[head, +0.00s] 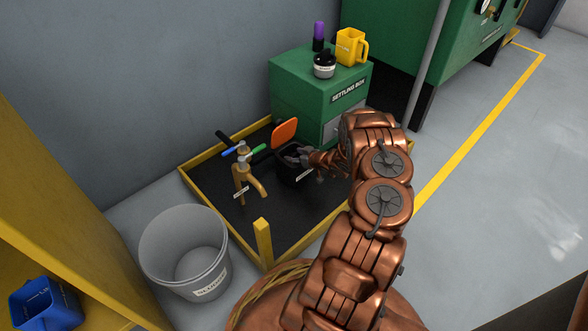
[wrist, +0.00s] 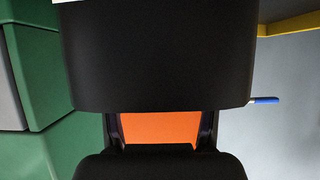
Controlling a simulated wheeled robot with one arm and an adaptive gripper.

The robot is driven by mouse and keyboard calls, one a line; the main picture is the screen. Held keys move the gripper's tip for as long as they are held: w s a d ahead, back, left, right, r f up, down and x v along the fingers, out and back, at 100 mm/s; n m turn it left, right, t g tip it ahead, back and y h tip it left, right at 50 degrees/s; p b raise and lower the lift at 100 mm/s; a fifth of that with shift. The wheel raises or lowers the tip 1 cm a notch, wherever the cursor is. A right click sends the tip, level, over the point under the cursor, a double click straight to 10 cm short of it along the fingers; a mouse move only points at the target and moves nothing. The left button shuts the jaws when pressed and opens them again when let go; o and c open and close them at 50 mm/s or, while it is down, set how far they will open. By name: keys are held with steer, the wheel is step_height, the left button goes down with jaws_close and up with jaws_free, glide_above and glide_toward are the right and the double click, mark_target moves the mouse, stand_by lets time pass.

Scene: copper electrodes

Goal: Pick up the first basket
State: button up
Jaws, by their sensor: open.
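A dark basket (head: 287,174) with a small white label stands on the black floor of the yellow-edged tray, in front of the green cabinet. An upright orange rounded plate (head: 284,132) shows just above it; I cannot tell whether it is part of the basket. My gripper (head: 296,156) is open at the basket's upper edge, and my wrist partly hides the basket. In the wrist view, the orange surface (wrist: 160,128) shows between the open fingers of my gripper (wrist: 160,115). A large black shape (wrist: 160,60) fills the upper middle; I cannot tell whether anything touches.
A brass tap (head: 243,178) with blue and green handles stands left of the basket. The green settling box (head: 300,98) behind carries a yellow jug (head: 351,47), a dark-lidded jar and a purple-topped bottle. A grey bucket (head: 186,245) and yellow post (head: 263,242) stand nearer.

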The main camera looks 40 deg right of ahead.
steer(key=shift+w+f, duration=0.2)
steer(key=shift+w, duration=0.2)
steer(key=shift+c, duration=0.2)
jaws_close()
